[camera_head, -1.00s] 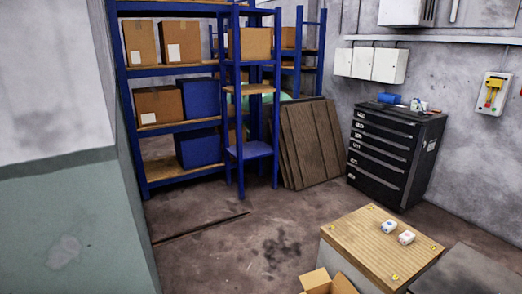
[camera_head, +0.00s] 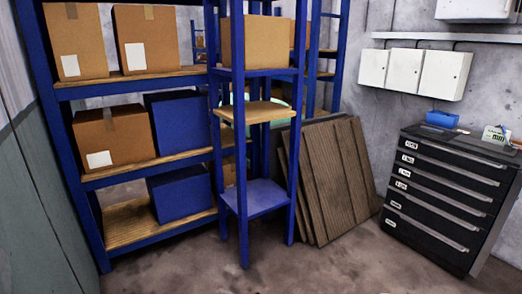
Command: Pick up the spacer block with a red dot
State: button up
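No spacer block shows in the current head view, and neither does the wooden-topped table that carried two small white blocks in the earlier frame. My gripper and arm are not in view, so I cannot see whether the gripper is open or shut.
A blue shelving rack (camera_head: 148,237) with cardboard boxes (camera_head: 112,137) and blue bins (camera_head: 182,192) stands at left. Wooden panels (camera_head: 327,185) lean beside it. A black drawer cabinet (camera_head: 440,200) stands at right, with a blue box (camera_head: 441,119) on top. Some concrete floor (camera_head: 335,265) is clear in front.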

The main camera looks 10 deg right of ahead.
aim_at(427, 129)
jog(key=i+l+z, duration=0.25)
jog(key=i+z, duration=0.15)
jog(key=i, duration=0.15)
jog(key=i+l+z, duration=0.1)
jog(key=i+z, duration=0.35)
jog(key=i+j+z, duration=0.1)
jog(key=i+z, duration=0.3)
jog(key=i, duration=0.2)
jog(key=i+j+z, duration=0.3)
jog(key=i+z, duration=0.15)
jog(key=i, duration=0.1)
